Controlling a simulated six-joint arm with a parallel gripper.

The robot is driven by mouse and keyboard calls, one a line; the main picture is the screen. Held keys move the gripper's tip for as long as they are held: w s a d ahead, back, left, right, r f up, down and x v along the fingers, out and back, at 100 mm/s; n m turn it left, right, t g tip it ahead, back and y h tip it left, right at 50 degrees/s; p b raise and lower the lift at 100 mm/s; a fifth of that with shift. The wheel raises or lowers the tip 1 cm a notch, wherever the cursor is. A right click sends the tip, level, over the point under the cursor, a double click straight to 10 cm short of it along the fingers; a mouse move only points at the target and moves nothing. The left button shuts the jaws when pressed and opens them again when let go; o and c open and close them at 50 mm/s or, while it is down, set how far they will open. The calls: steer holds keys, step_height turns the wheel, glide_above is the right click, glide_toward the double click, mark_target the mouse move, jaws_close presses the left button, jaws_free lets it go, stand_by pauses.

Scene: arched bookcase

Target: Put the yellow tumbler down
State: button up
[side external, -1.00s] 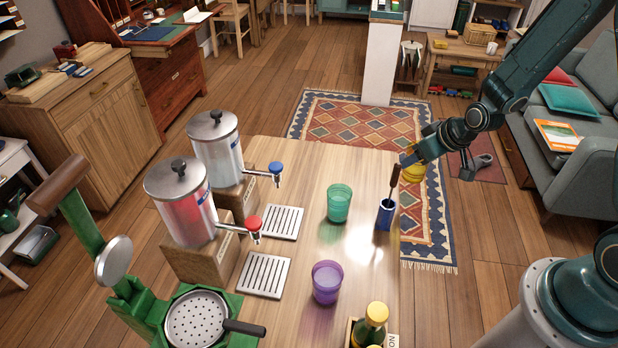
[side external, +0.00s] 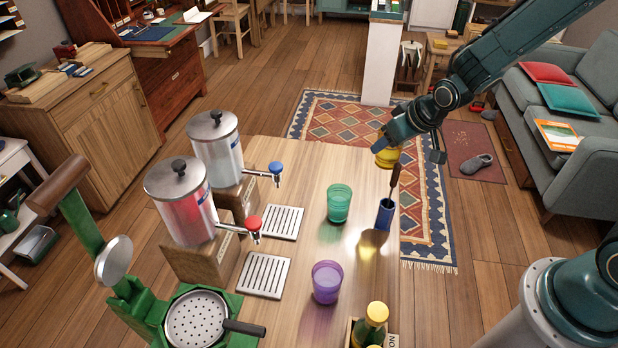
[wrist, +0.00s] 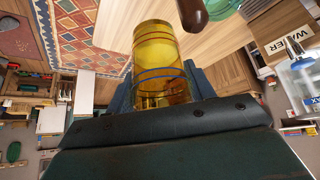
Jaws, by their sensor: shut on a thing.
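The yellow tumbler (side external: 387,157) is see-through. It is held in my gripper (side external: 385,148) above the far right part of the table, just behind the blue holder. In the wrist view the tumbler (wrist: 160,65) shows with red and blue bands around it, between the dark fingers of my gripper (wrist: 162,92). A yellow glow lies on the table top (side external: 300,185) below it. The gripper hides part of the tumbler in the side view.
A blue holder (side external: 384,215) with a brown-handled tool stands close in front of the tumbler. A green tumbler (side external: 339,203) and a purple tumbler (side external: 326,282) stand on the table. Two dispensers (side external: 182,205) with drip trays (side external: 264,276) stand left. The table's far middle is clear.

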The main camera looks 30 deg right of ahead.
steer(key=shift+w+a+r, duration=0.15)
steer(key=shift+a, duration=0.25)
steer(key=shift+w+a+r, duration=0.15)
steer(key=shift+a, duration=0.25)
steer(key=a+r+n+y, duration=0.1)
steer(key=a+r+n, duration=0.2)
steer(key=a, duration=0.6)
steer(key=a+r+n+y, duration=0.2)
steer(key=a, duration=0.8)
step_height(320, 180, down, 16)
steer(key=shift+w+d+g, duration=0.15)
steer(key=shift+d+g, duration=0.05)
steer(key=shift+g, duration=0.1)
steer(key=shift+f, duration=1.9)
steer(key=shift+f, duration=0.1)
steer(key=o, duration=1.1)
steer(key=shift+c, duration=0.2)
